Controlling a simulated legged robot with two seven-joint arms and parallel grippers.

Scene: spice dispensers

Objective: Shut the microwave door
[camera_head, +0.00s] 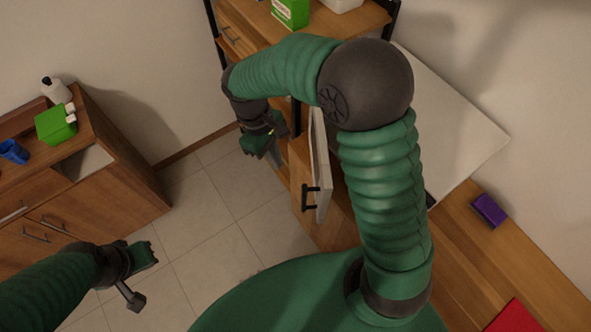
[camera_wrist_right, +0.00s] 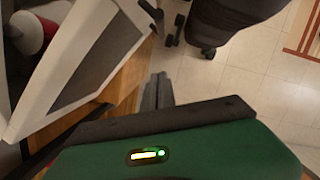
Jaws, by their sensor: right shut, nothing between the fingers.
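The microwave (camera_head: 470,125) is a white box on the wooden counter, partly hidden behind my right arm. Its door (camera_head: 321,165) stands open, seen nearly edge-on, with a black handle (camera_head: 311,196) at its near end. In the right wrist view the door (camera_wrist_right: 92,68) shows a pale frame and dark panel, filling the upper left. My right gripper (camera_head: 257,146) is left of the door, apart from the handle. Its fingers (camera_wrist_right: 158,92) are shut and empty, beyond the door's lower edge in that view. My left gripper (camera_head: 142,276) hangs low over the floor, away from the microwave; its jaw state is unclear.
A shelf (camera_head: 345,25) with a green box (camera_head: 291,12) stands beyond my right arm. A purple object (camera_head: 489,210) and a red item (camera_head: 517,318) lie on the right counter. A left cabinet (camera_head: 120,170) holds a green box (camera_head: 56,124). The tiled floor between is clear.

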